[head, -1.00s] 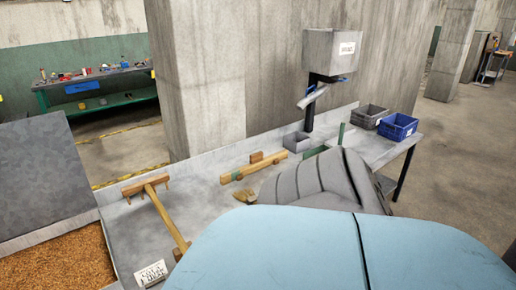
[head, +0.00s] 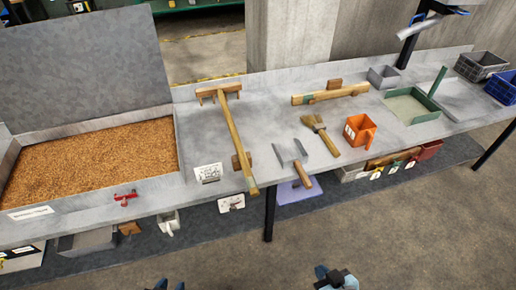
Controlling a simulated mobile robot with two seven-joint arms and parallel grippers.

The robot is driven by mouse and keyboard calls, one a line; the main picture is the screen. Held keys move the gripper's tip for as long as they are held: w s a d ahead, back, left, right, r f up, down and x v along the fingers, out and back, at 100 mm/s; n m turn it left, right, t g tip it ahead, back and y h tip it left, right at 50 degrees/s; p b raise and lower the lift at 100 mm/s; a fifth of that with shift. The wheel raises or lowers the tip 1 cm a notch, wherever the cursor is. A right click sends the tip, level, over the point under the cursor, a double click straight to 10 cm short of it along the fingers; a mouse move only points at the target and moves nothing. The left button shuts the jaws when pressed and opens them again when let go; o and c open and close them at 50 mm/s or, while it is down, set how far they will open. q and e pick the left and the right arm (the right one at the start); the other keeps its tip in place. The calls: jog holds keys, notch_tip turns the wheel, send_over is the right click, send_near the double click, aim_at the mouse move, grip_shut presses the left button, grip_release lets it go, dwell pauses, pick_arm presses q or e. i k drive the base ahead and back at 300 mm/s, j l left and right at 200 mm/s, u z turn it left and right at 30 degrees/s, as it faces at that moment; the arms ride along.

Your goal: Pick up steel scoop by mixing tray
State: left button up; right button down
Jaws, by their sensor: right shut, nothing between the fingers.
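The steel scoop (head: 290,153) lies on the grey workbench near its front edge, right of centre, with its short wooden handle pointing toward me. A wide metal tray (head: 92,196) filled with brown grain is at the left of the bench, some distance from the scoop; I take it as the mixing tray. My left gripper (head: 166,285) is barely in view at the bottom edge, and its fingers cannot be made out. My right gripper (head: 335,279) is at the bottom edge, shut and empty, below and well apart from the scoop.
A wooden rake (head: 232,130) and a small sign (head: 208,172) lie left of the scoop. A brush (head: 320,130), an orange square container (head: 359,133) and a green-edged tray (head: 412,108) are to its right. Items sit on a shelf below. The floor in front is clear.

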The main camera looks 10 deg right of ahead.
aim_at(290, 154)
jog(key=z, duration=0.5)
jog(key=u, duration=1.65)
jog(key=z, duration=1.6)
jog(key=i+l+u, duration=0.15)
jog(key=u, duration=0.2)
jog(key=i+l+u, duration=0.1)
jog(key=u, duration=0.3)
jog(key=i+l+u, duration=0.1)
jog(key=l+u, duration=0.25)
jog(key=i+l+u, duration=0.1)
jog(key=l, duration=0.2)
jog(key=i+l, duration=0.1)
jog(key=l, duration=0.25)
jog(key=i+l+u, duration=0.15)
jog(key=l, duration=0.15)
jog(key=k, duration=0.05)
